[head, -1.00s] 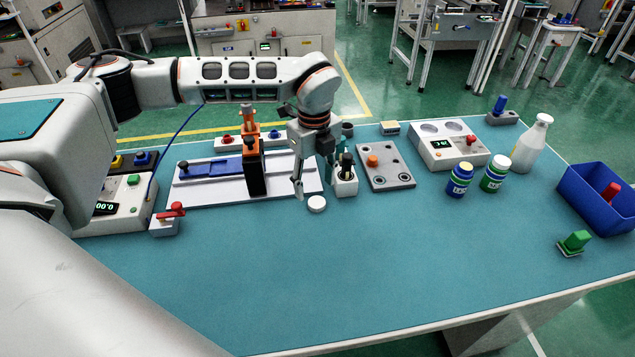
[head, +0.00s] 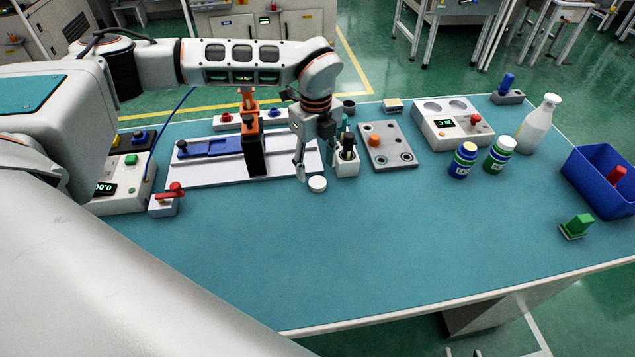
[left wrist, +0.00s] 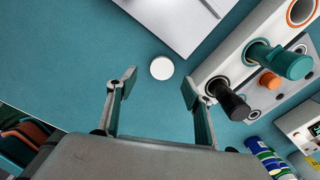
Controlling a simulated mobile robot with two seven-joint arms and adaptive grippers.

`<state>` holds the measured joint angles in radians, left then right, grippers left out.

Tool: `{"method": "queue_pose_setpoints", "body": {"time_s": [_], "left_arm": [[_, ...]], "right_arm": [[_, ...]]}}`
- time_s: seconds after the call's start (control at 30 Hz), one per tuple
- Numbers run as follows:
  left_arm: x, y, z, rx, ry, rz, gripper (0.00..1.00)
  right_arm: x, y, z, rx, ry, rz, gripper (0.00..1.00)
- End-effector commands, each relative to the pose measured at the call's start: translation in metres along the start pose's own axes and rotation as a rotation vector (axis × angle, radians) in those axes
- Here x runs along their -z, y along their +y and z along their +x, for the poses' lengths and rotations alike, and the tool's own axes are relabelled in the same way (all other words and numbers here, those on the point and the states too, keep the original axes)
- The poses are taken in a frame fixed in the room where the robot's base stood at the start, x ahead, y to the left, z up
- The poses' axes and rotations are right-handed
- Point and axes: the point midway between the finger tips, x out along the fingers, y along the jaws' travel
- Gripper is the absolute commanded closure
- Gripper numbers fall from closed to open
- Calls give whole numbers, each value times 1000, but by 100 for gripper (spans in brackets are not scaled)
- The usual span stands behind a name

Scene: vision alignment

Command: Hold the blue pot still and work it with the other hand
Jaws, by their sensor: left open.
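The blue pot (head: 462,161) is a small blue jar with a pale lid and a yellow band, upright on the table right of centre. A similar jar with a green band (head: 498,155) stands just to its right. My left gripper (head: 309,178) points down well to the left of both jars, beside a white disc (head: 317,184). In the left wrist view its fingers (left wrist: 156,83) are spread and empty, with the white disc (left wrist: 161,68) just beyond the tips. My right gripper is not in view.
A white holder with dark and teal handles (head: 347,164) stands close to my left gripper. A grey plate with an orange knob (head: 396,157) lies between it and the jars. A white bottle (head: 538,126) and a blue bin (head: 603,190) are at right. The front table is clear.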

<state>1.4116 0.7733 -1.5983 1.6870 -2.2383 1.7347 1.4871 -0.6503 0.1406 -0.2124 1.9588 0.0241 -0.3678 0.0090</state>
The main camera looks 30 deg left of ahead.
Motion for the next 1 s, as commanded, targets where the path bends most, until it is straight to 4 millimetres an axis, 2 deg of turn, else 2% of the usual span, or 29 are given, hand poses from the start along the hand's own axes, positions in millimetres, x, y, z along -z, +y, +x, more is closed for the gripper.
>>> {"method": "queue_pose_setpoints", "body": {"time_s": [0.17,0.57,0.97,1.0], "left_arm": [[0,0,1,0,0,0,49],[1,-4,49,0,-1,0,49],[1,-4,52,0,-1,0,49],[1,-4,52,0,-1,0,57]], "right_arm": [[4,1,0,-1,6,0,63],[9,2,-2,-2,10,0,63],[7,1,-2,-1,6,0,63],[7,1,-2,-1,6,0,63]]}}
